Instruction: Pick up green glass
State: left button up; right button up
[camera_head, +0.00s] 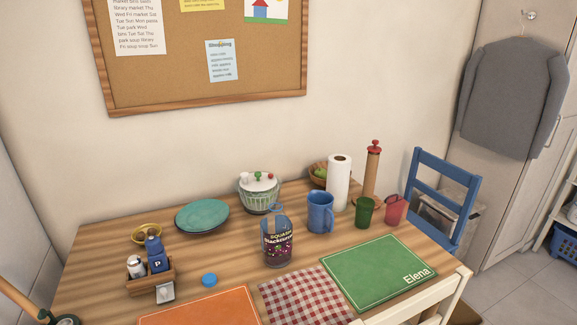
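The green glass (364,212) stands upright on the wooden table (105,262), toward its right side. It is a small dark green tumbler. A red cup (395,210) stands just right of it, and a paper towel roll (339,184) is behind it to the left. The green mat (378,268) lies in front of it. Neither of my grippers can be made out in the head view.
A blue mug (320,212) stands left of the glass, with a blackcurrant squash jug (277,243) further left. A pepper mill (371,172) is behind. A blue chair (443,195) is at the right end; a cream chair (425,299) is in front.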

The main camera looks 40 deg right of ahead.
aim_at(364, 213)
jog(key=k+l+z, duration=0.1)
jog(key=z, duration=0.35)
jog(key=k+l+z, duration=0.1)
jog(key=z, duration=0.4)
jog(key=l+z, duration=0.2)
jog(key=z, duration=0.25)
